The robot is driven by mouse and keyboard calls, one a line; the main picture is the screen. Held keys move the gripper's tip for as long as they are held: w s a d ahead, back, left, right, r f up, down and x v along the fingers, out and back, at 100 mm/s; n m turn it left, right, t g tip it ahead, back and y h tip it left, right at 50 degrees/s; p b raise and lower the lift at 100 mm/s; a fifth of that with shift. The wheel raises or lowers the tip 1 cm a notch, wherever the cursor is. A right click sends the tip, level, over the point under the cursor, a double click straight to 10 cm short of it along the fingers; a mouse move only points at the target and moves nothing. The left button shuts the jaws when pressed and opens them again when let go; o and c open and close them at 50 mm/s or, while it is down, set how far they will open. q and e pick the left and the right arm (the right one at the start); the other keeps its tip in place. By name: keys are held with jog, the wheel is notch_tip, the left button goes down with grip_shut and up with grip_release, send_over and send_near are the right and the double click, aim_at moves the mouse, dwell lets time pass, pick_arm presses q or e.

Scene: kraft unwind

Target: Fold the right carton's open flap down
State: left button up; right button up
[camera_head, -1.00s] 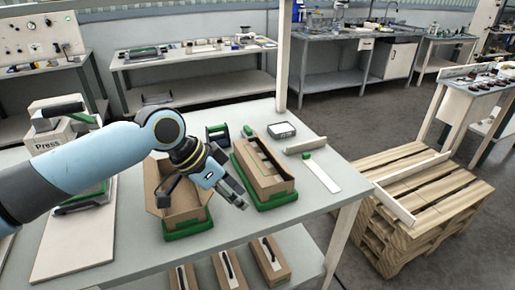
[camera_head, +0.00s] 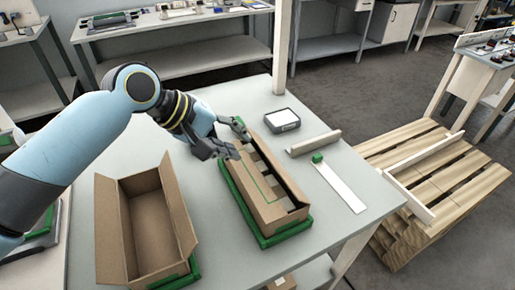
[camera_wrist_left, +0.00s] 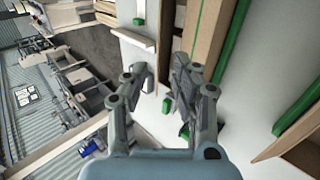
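The right carton (camera_head: 262,208) is a long brown box in a green tray (camera_head: 262,239) on the grey table. A panel with a green line covers part of its top. A dark gap shows beside that panel, and I cannot tell the flap's exact angle. My left gripper (camera_head: 234,141) is at the carton's far end, its two fingers apart and nothing seen between them. In the left wrist view, the left gripper (camera_wrist_left: 165,72) is also open, and the carton (camera_wrist_left: 205,45) lies just beyond its right finger. My right gripper is not in view.
An open, empty brown carton (camera_head: 113,228) with raised flaps stands to the left. A wooden pallet (camera_head: 440,180) stands beyond the table.

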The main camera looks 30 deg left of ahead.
aim_at(275, 161)
pick_arm(q)
jog(key=x, duration=0.4)
jog(key=shift+s+d+r, duration=0.1)
jog(key=shift+d+r, duration=0.05)
jog(key=shift+d, duration=0.15)
jog(key=x, duration=0.6)
jog(key=shift+w+f, duration=0.25)
jog(key=shift+f, duration=0.1)
jog(key=c, duration=0.5)
grip_shut()
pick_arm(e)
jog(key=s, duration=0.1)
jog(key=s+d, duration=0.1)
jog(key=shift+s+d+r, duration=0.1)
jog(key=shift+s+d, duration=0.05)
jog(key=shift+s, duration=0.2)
